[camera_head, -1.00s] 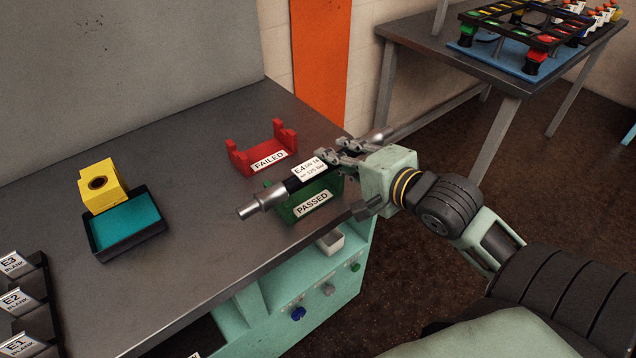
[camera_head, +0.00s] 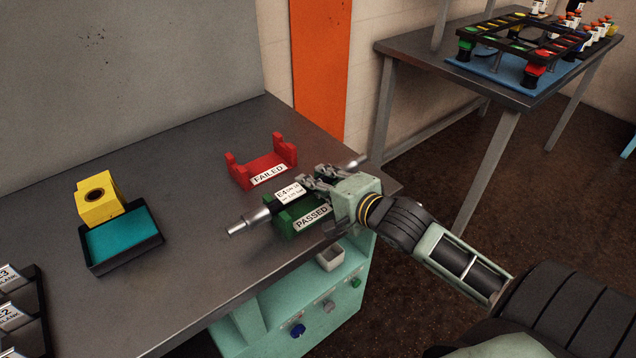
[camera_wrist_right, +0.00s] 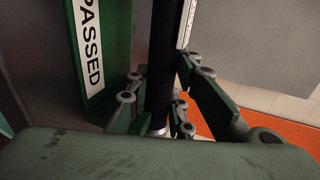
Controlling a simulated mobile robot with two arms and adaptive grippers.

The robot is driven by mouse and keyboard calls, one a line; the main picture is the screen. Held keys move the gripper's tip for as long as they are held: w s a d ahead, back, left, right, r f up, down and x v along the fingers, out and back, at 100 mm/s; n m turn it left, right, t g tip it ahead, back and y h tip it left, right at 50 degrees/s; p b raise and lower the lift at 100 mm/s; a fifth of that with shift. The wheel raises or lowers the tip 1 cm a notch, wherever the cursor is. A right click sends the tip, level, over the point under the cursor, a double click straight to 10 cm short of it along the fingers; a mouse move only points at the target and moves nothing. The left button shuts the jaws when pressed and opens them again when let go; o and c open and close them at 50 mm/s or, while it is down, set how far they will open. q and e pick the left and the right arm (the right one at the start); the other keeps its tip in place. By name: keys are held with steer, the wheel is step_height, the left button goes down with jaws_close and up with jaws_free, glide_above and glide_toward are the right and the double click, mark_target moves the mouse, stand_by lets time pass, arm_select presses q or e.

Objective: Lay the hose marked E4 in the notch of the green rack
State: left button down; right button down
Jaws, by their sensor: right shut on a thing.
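The hose marked E4 (camera_head: 249,221) is dark, with metal ends and a white label. My right gripper (camera_head: 318,180) is shut on it, right of the label. The hose lies roughly level across the green rack marked PASSED (camera_head: 311,219), its near metal end sticking out to the left. I cannot tell whether it rests in the notch or is just above it. In the right wrist view, the hose (camera_wrist_right: 160,75) runs between the fingers (camera_wrist_right: 158,105), beside the green rack (camera_wrist_right: 117,45). My left gripper is not in view.
A red rack marked FAILED (camera_head: 264,168) stands just behind the green one and is empty. A yellow block (camera_head: 98,200) and a teal-lined tray (camera_head: 122,240) sit to the left.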

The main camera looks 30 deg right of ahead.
steer(key=c, duration=1.6)
jaws_free()
steer(key=shift+f, duration=0.1)
steer(key=shift+o, duration=0.2)
steer(key=shift+s, duration=0.2)
steer(key=p+v, duration=0.1)
steer(key=v, duration=1)
steer(key=shift+s+r+p, duration=0.3)
steer(key=shift+s+r, duration=0.05)
steer(key=shift+d, duration=0.1)
